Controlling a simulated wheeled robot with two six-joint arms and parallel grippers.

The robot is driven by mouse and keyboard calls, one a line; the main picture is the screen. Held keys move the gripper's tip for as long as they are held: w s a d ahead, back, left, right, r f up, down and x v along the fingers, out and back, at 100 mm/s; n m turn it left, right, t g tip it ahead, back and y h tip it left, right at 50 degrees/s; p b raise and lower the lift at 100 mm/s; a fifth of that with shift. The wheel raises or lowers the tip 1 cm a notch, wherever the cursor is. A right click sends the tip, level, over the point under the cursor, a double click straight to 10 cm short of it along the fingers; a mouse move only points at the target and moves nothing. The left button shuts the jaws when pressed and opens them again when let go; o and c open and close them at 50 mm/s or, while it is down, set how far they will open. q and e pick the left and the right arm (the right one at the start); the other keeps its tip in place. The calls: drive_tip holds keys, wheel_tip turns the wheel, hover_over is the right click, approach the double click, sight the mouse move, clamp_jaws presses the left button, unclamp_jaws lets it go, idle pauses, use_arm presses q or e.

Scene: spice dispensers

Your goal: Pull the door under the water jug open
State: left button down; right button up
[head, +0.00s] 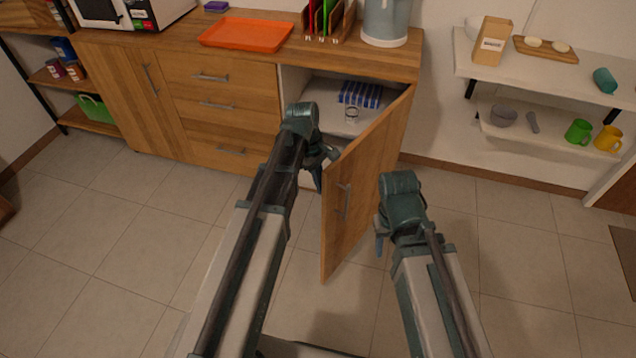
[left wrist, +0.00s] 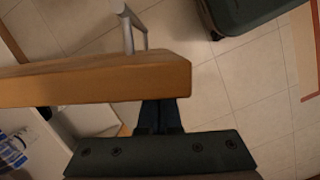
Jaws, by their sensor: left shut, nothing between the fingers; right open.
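The wooden door (head: 370,170) under the water jug (head: 386,22) stands wide open, swung out from the cabinet on its right side. Its metal handle (head: 344,201) is on the outer face. In the left wrist view the door (left wrist: 100,82) shows edge-on, with the handle (left wrist: 129,32) on its far side. My left gripper (head: 322,166) is shut and empty at the inner side of the door; its fingers (left wrist: 158,117) reach close to the door, and I cannot tell whether they touch. My right gripper (head: 381,238) is open and empty, right of the door.
Inside the open cabinet are a blue striped item (head: 361,94) and a small glass (head: 351,116). An orange tray (head: 246,34) lies on the countertop. Wall shelves (head: 540,75) with mugs and bowls are at the right. The tiled floor around the door is clear.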

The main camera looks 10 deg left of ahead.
use_arm(q)
drive_tip(key=s+d+n, duration=0.1)
drive_tip(key=s+d, duration=0.1)
drive_tip(key=d, duration=0.8)
drive_tip(key=s+d+n, duration=0.1)
drive_tip(key=s+d, duration=0.2)
drive_tip(key=d, duration=0.6)
drive_tip(key=shift+s+d, duration=0.35)
drive_tip(key=s+a+r+p, duration=0.1)
drive_tip(key=a+r+p, duration=0.5)
drive_tip(key=r+p, duration=0.3)
drive_tip(key=shift+a+r+p, duration=0.15)
drive_tip(key=shift+r+p, duration=0.2)
drive_tip(key=shift+r, duration=0.05)
